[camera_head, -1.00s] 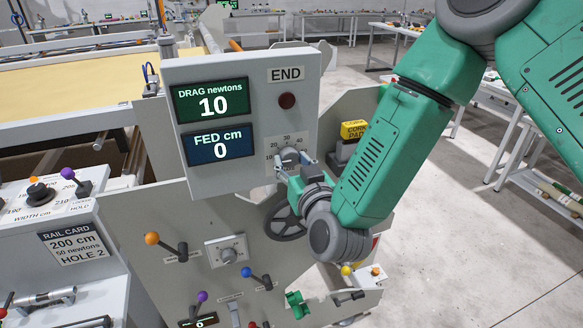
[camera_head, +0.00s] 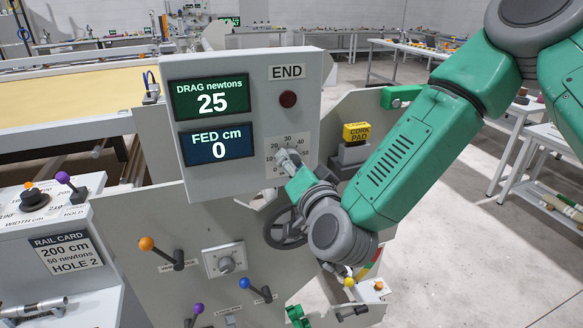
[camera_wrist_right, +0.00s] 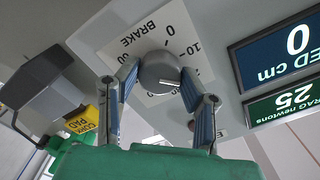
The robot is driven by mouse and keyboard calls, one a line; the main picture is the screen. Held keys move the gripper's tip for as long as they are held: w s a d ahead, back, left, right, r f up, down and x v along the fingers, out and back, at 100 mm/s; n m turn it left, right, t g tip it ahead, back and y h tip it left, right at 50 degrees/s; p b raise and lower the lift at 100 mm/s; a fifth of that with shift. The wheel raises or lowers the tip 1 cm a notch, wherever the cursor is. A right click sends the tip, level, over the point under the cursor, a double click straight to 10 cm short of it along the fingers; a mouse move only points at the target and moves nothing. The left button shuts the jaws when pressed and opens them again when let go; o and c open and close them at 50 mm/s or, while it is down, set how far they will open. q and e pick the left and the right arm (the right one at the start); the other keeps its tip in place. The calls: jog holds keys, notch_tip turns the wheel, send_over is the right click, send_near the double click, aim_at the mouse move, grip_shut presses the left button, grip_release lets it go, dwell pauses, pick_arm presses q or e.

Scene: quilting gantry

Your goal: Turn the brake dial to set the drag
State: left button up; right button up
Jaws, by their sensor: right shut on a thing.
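The brake dial is a grey round knob on a white scale plate (camera_head: 305,142) on the front of the grey control box (camera_head: 250,68). The knob (camera_wrist_right: 160,72) shows upside down in the right wrist view, under the word BRAKE. My right gripper (camera_head: 285,160) is shut on the knob, with one finger on each side of it. The drag display (camera_head: 211,98) reads 25 newtons. It also shows in the wrist view (camera_wrist_right: 284,104). The fed display (camera_head: 218,147) reads 0 cm. My left gripper is not in view.
A dark handwheel (camera_head: 285,228) sits below the box. Levers with orange (camera_head: 147,243), blue (camera_head: 243,283) and purple knobs stand on the lower panel. A yellow cork pad (camera_head: 356,132) is right of the box. A rail card (camera_head: 66,252) reads 200 cm, 50 newtons, hole 2.

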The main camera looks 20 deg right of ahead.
dwell(0.3)
jog(key=o, duration=1.1)
jog(key=shift+d, duration=0.1)
jog(key=shift+o, duration=0.2)
jog(key=s, duration=0.7)
jog(key=shift+s+d, duration=0.15)
jog(key=shift+s, duration=0.05)
jog(key=shift+f, duration=0.1)
